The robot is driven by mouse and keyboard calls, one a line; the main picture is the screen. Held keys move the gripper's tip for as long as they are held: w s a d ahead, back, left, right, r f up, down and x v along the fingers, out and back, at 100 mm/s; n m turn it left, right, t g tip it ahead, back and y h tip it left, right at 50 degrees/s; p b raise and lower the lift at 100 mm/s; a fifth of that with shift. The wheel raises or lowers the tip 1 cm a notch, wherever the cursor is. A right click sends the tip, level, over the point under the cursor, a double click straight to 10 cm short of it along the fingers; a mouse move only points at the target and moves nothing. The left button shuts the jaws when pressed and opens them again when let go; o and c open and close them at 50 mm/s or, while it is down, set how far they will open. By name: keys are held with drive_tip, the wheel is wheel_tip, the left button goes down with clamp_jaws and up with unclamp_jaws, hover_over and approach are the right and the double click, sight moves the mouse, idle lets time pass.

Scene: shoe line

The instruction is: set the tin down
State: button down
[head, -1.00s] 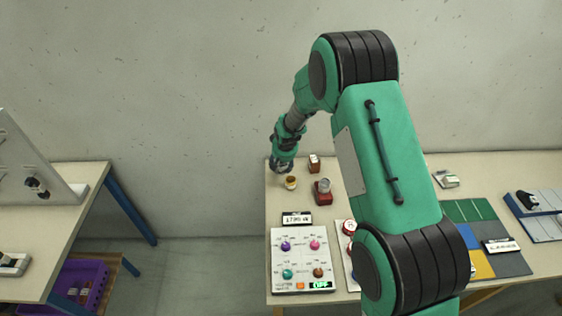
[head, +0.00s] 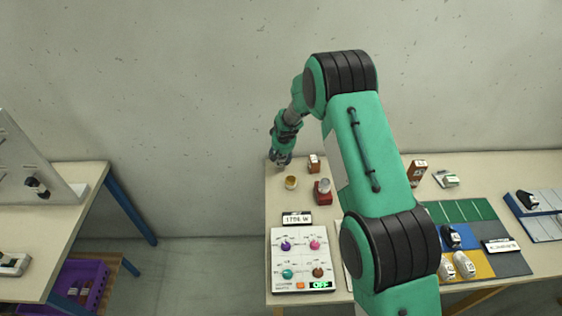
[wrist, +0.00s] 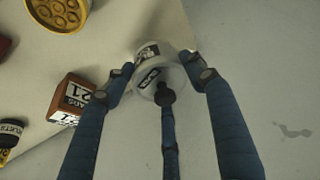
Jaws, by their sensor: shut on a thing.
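My gripper (wrist: 165,85) is shut on a pale grey-white tin (wrist: 150,70) with black-and-white labels, seen between the fingers in the wrist view. In the head view my gripper (head: 280,158) is at the far left corner of the right-hand table (head: 380,170), and the tin is too small to make out there. In the wrist view the tin overlaps the table's edge. I cannot tell whether it touches the table top.
A yellow-topped pot (head: 291,182), a brown labelled box (head: 314,163) and a red device (head: 323,192) stand near my gripper. A control panel (head: 302,260) lies in front. The wall (head: 180,100) is close behind. Table top left of the pot is bare.

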drive_tip(key=shift+f, duration=1.5)
drive_tip(key=shift+w+f, duration=0.2)
drive_tip(key=shift+f, duration=0.1)
drive_tip(key=c, duration=0.6)
unclamp_jaws()
drive_tip(key=shift+s+f, duration=0.1)
drive_tip(key=shift+f, duration=0.05)
drive_tip(key=shift+c, duration=0.2)
drive_tip(key=v, duration=1.2)
